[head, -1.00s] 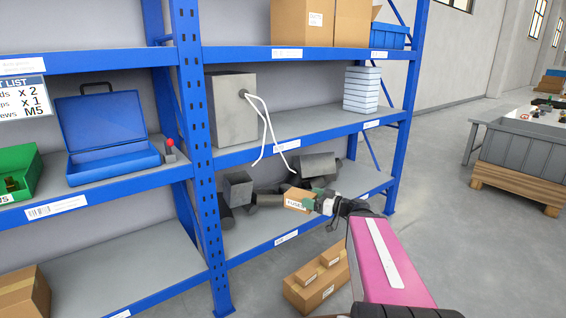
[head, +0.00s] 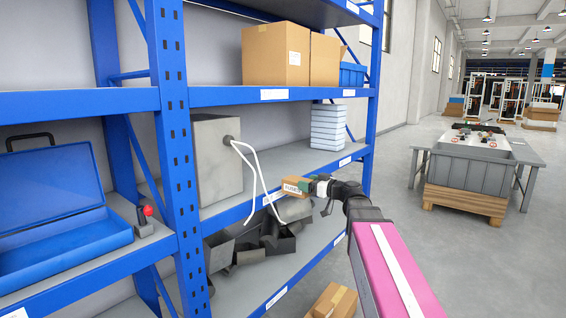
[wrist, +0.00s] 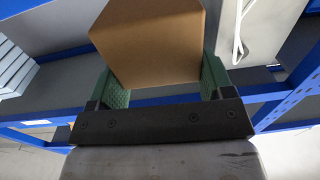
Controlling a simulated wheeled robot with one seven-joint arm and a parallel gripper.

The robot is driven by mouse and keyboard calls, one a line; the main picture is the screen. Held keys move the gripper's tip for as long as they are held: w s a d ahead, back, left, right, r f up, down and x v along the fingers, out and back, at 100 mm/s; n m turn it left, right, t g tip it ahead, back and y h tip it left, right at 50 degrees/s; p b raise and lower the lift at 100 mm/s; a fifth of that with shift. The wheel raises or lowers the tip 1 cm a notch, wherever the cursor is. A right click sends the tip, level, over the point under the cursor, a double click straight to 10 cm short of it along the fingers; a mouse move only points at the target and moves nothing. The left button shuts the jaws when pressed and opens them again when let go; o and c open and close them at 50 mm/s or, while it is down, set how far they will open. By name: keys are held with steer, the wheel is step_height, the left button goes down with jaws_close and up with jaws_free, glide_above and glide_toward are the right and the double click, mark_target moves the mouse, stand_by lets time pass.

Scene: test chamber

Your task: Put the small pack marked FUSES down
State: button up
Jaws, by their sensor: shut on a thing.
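The small pack marked FUSES (head: 293,185) is a brown cardboard box with a white label. My gripper (head: 306,186) is shut on it and holds it in the air in front of the blue shelf rack, near the height of the middle shelf. In the wrist view the pack (wrist: 150,40) sits between the green finger pads of my gripper (wrist: 160,82). Nothing is seen supporting the pack from below.
The middle shelf bears a grey box (head: 217,160) with white cables hanging over the edge and a stack of pale blue packs (head: 328,127). Dark grey boxes (head: 262,243) crowd the lower shelf. A cardboard box (head: 333,302) lies below.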

mark_target(292, 179)
steer(key=w+a+r, duration=0.3)
steer(key=a+r, duration=0.4)
steer(key=r, duration=0.5)
steer(key=w+a+f, duration=0.2)
steer(key=w, duration=0.1)
steer(key=w+a+f, duration=0.2)
steer(key=w, duration=0.1)
steer(key=w+a+f, duration=0.2)
steer(key=w+f, duration=0.1)
steer(key=shift+w+a+f, duration=0.1)
steer(key=shift+a, duration=0.2)
steer(key=shift+f, duration=2.05)
steer(key=o, duration=1)
steer(key=shift+f, duration=0.1)
